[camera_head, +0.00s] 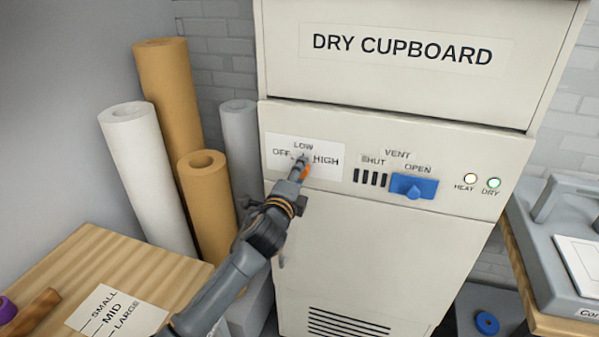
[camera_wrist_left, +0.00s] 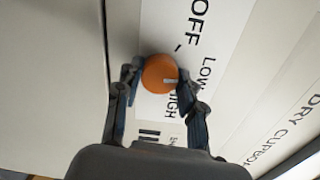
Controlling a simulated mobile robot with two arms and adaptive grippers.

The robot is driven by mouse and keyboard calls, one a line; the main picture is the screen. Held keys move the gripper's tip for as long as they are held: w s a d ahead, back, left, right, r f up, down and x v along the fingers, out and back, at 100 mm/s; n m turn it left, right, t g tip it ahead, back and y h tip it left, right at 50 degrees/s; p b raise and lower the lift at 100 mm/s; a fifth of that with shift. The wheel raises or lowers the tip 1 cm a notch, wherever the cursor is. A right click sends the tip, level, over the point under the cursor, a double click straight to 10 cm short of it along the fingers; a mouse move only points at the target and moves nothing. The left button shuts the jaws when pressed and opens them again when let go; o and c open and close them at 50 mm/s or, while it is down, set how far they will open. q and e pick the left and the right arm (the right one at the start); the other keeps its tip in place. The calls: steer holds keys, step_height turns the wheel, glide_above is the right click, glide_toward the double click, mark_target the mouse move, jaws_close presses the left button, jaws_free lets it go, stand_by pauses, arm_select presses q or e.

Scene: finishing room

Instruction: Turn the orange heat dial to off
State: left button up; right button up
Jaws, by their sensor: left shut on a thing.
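The orange heat dial (camera_wrist_left: 159,74) sits on a white label panel (camera_head: 275,152) marked OFF, LOW and HIGH on the dry cupboard (camera_head: 360,250). In the left wrist view its pale pointer mark faces right, toward the LOW and HIGH lettering; I cannot tell exactly which. My left gripper (camera_wrist_left: 162,80) is shut on the dial, with a finger on each side of it. In the head view the gripper (camera_head: 301,166) hides most of the dial, and only an orange edge (camera_head: 306,172) shows. My right gripper is not in view.
A blue vent slider (camera_head: 414,187) is at the OPEN end, right of the dial. The HEAT lamp (camera_head: 470,178) looks yellow and the DRY lamp (camera_head: 493,183) green. Paper rolls (camera_head: 147,165) stand left of the cupboard. A wooden table (camera_head: 75,262) is at lower left.

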arm_select(q)
steer(key=n+p, duration=0.1)
steer(key=n, duration=0.9)
steer(key=shift+h+p, duration=0.3)
steer(key=shift+p, duration=0.05)
steer(key=shift+f+n, duration=0.1)
steer(key=shift+n, duration=0.2)
steer(key=o, duration=1.2)
steer(key=shift+s+a, duration=0.1)
steer(key=v, duration=1.1)
steer(key=shift+s+a, duration=0.1)
steer(key=shift+s, duration=0.3)
